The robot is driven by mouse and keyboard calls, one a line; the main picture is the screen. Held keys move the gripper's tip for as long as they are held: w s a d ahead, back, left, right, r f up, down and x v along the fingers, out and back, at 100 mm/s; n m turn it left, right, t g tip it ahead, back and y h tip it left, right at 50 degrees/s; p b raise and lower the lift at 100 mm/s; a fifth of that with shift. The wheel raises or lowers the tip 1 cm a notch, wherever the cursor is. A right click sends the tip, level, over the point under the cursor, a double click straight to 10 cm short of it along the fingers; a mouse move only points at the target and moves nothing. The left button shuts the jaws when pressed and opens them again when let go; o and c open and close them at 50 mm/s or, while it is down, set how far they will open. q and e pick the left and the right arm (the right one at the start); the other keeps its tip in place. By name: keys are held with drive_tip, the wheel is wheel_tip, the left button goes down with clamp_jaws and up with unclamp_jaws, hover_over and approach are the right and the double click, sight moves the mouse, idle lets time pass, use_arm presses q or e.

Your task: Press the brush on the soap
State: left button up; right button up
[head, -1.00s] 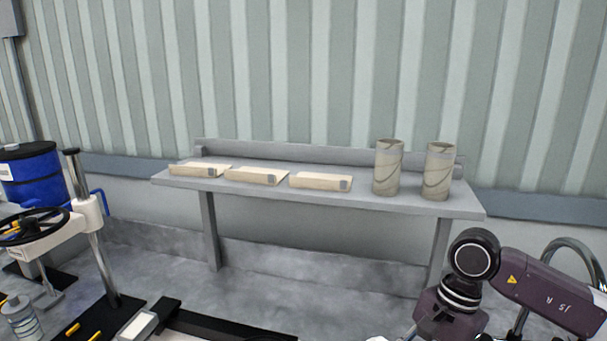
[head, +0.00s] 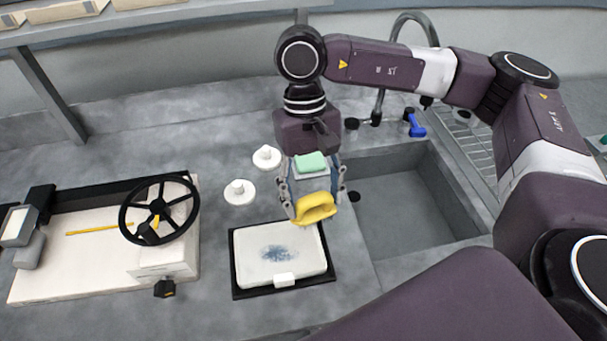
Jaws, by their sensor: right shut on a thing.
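A yellow brush (head: 315,209) is held between the fingers of my right gripper (head: 315,200). The gripper points down, with the brush above the counter between the white tray and the sink. A green soap (head: 311,162) lies on a small pale dish (head: 325,174) just behind the brush, partly hidden by my gripper. The brush appears apart from the soap, nearer the front. The underside of the brush is not clear. My left gripper is not in view.
A white tray (head: 304,272) with a blue smudge sits in a black frame at the front. Two white knobs (head: 240,192) stand left of the gripper. A machine with a black handwheel (head: 159,209) is at left.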

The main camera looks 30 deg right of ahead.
drive_tip(key=w+d+r+m+t+y+b, duration=0.1)
drive_tip(key=w+d+m+t+b, duration=0.3)
drive_tip(key=w+m, duration=0.6)
drive_tip(key=w+d+r+m+t+y, duration=0.1)
drive_tip(key=w+d+m+y, duration=0.1)
drive_tip(key=w+d+m, duration=0.7)
drive_tip(key=w+a+f+n+b, duration=0.1)
drive_tip(key=w+a+f+b, duration=0.1)
drive_tip(key=a+f+b, duration=0.1)
drive_tip(key=shift+b+x, duration=0.65)
drive_tip(key=shift+x, duration=0.4)
drive_tip(key=shift+d+f+b, duration=0.1)
drive_tip(key=shift+f+b, duration=0.2)
drive_tip(key=shift+f, duration=0.2)
drive_tip(key=shift+f, duration=0.25)
idle(0.7)
drive_tip(key=shift+r, duration=0.15)
wheel_tip(320, 180, up, 7)
drive_tip(key=p, duration=0.5)
